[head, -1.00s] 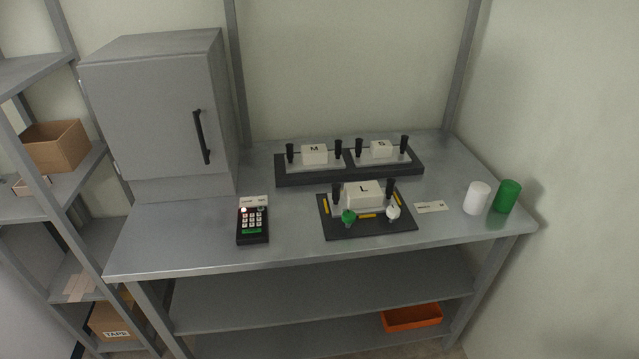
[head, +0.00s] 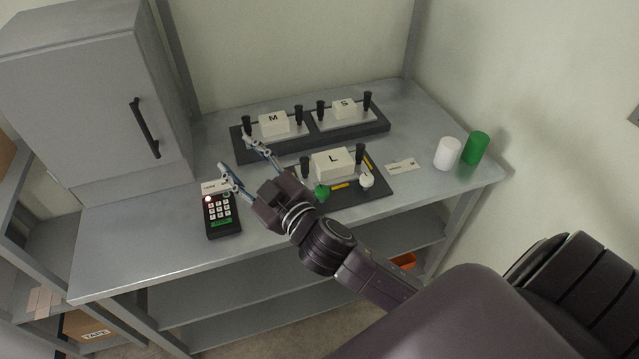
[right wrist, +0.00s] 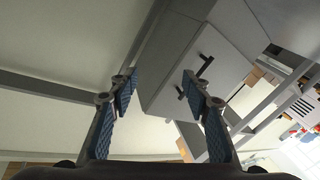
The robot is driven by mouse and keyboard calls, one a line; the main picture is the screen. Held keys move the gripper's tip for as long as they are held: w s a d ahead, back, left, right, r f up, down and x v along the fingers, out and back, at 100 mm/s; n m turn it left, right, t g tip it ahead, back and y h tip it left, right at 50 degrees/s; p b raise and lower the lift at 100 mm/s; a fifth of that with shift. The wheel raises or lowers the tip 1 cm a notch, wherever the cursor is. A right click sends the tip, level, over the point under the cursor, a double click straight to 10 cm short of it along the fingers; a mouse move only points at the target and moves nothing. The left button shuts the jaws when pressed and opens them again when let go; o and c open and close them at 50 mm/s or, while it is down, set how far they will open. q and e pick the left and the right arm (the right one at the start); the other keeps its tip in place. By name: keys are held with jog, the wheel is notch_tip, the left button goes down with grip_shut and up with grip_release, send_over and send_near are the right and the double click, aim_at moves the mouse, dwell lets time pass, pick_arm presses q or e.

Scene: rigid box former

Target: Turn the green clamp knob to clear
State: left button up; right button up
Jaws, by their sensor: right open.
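The green clamp knob (head: 321,192) sits at the front left of the dark base plate (head: 378,187) that carries the white block marked L (head: 333,163). A white knob (head: 366,180) is at its front right. My right gripper (head: 236,156) is open and empty above the table, left of the green knob and over the space between the keypad and the L plate. Its wrist covers the plate's left part. In the right wrist view the two blue-padded fingers (right wrist: 157,95) are wide apart with nothing between them. My left gripper is not in view.
A keypad (head: 222,214) stands at the front left, near a grey cabinet (head: 100,100). A dark rack (head: 375,127) with blocks M and S is behind. A white cylinder (head: 447,153), a green cylinder (head: 475,148) and a label card (head: 401,166) are at the right.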

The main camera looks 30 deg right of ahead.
jog(key=a+r+n+t+y, duration=0.1)
jog(key=a+r+n+y, duration=0.6)
jog(key=a+r+y, duration=0.15)
jog(key=s+a+n+g+y, duration=0.4)
jog(key=a+n+g+y, duration=0.45)
jog(key=n, duration=0.55)
jog(key=n+g+h, duration=0.2)
jog(key=g+h, duration=0.8)
jog(key=h, duration=1)
send_over(322, 190)
notch_tip(322, 190, down, 17)
jog(key=shift+s+d+r+p, duration=0.1)
jog(key=shift+r+p, duration=0.05)
jog(key=shift+p, duration=0.15)
notch_tip(322, 190, down, 7)
jog(key=shift+r+p, duration=0.1)
jog(key=shift+p, duration=0.9)
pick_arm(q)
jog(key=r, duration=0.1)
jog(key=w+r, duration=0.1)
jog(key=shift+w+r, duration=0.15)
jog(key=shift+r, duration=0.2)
pick_arm(e)
jog(key=shift+f, duration=0.35)
jog(key=c, duration=1.2)
